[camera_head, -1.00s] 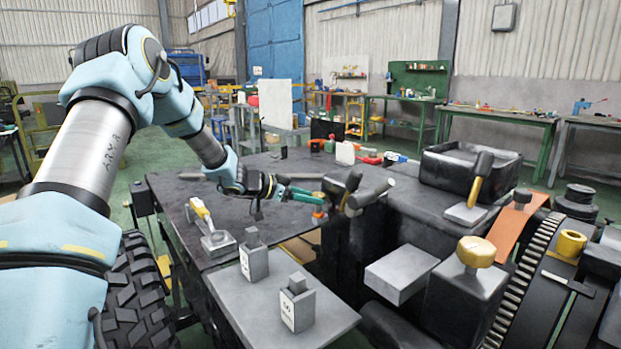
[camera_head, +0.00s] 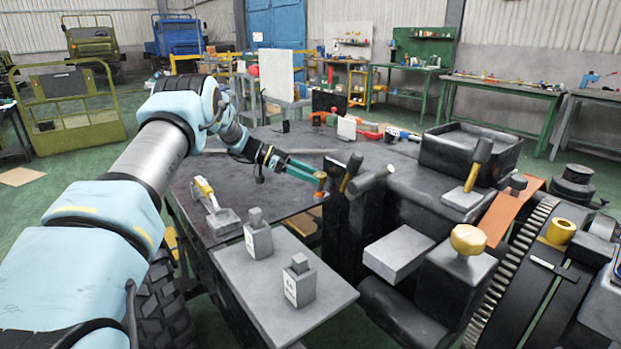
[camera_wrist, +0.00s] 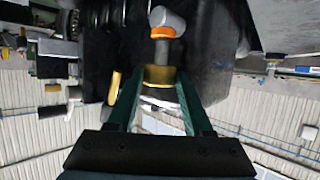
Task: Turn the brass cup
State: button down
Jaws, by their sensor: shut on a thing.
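My gripper (camera_head: 312,172) reaches in from the left with two long green fingers, at the left side of the dark machine block. In the wrist view, my gripper (camera_wrist: 159,88) has its fingertips closed on both sides of the brass cup (camera_wrist: 160,77). A grey stem and an orange collar show beyond the cup in line with it. In the head view the cup (camera_head: 320,177) is a small orange-brass spot at the fingertips, too small to tell its turn angle.
Two weight blocks (camera_head: 299,284) stand on a grey plate (camera_head: 262,304) in front.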

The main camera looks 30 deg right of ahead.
jog(key=shift+w+d+r, duration=0.1)
jog(key=shift+r, duration=0.1)
dwell(0.4)
jog(key=shift+c, duration=1.5)
grip_release()
jog(key=shift+f, duration=0.1)
jog(key=n+t+b, duration=0.2)
jog(key=t+b, duration=0.1)
jog(key=s+n+t+h+b, duration=0.1)
jog(key=n+t+b, duration=0.1)
jog(key=n+b, duration=0.1)
jog(key=n+t+h+b, duration=0.1)
jog(key=n+t+b, duration=0.1)
jog(key=t+b, duration=0.1)
jog(key=shift+s+a+f+n+t, duration=0.3)
jog(key=shift+s+f, duration=0.1)
jog(key=n+t+b, duration=0.2)
jog(key=b, duration=0.6)
jog(key=s+n+t+y+b, duration=0.1)
jog(key=n+t+b, duration=0.1)
jog(key=b, duration=0.7)
jog(key=shift+d+t, duration=0.15)
jog(key=shift+t, duration=0.15)
